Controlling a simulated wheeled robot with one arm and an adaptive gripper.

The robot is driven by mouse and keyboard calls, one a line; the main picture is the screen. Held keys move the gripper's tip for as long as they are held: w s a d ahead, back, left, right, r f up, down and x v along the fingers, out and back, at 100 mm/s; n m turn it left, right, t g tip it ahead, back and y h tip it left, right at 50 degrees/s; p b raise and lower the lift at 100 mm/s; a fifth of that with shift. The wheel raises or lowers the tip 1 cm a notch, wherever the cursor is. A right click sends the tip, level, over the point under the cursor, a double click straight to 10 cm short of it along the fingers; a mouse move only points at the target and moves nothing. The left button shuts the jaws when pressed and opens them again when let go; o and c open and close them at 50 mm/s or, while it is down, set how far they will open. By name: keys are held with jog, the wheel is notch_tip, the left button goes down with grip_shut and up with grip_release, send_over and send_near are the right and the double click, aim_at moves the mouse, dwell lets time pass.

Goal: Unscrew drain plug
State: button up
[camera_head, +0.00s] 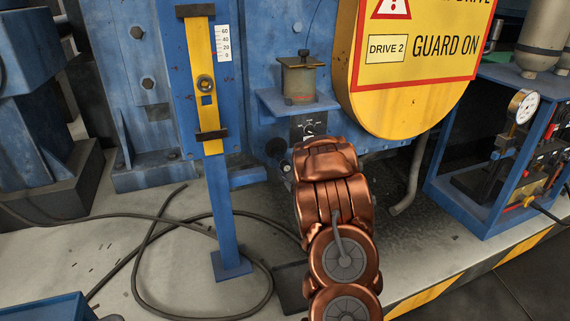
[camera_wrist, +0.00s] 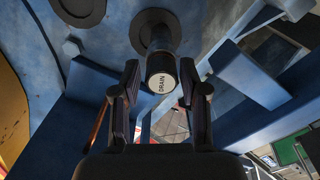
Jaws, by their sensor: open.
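The drain plug (camera_wrist: 162,84) shows in the wrist view as a dark cylinder with a pale end face marked "DRAIN". It sits on a short dark stub (camera_wrist: 158,40) that comes out of a round flange on the blue wall. My gripper (camera_wrist: 160,72) is open, with one finger to the left of the plug and one to the right. A gap shows between the plug and each finger, so it is not clamped.
A blue post with a yellow level gauge (camera_head: 205,95) stands left of my arm. A yellow guard (camera_head: 415,75) overhangs at the right. A small pot on a blue shelf (camera_head: 299,82) is above. A black hose (camera_head: 145,240) lies on the floor. A blue bracket (camera_wrist: 250,78) is near the right finger.

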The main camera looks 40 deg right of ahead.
jog(key=shift+r+m+p, duration=0.1)
jog(key=shift+m+p, duration=1.7)
jog(key=shift+p, duration=0.05)
jog(key=shift+m, duration=0.3)
jog(key=shift+m+p, duration=1.25)
jog(key=shift+m, duration=0.05)
grip_shut()
jog(key=shift+f+n+b, duration=0.25)
jog(key=shift+n+b, duration=0.05)
jog(key=shift+b, duration=0.2)
jog(key=shift+r+n+b, duration=0.15)
jog(key=shift+n+b, duration=2.05)
jog(key=shift+b, duration=0.45)
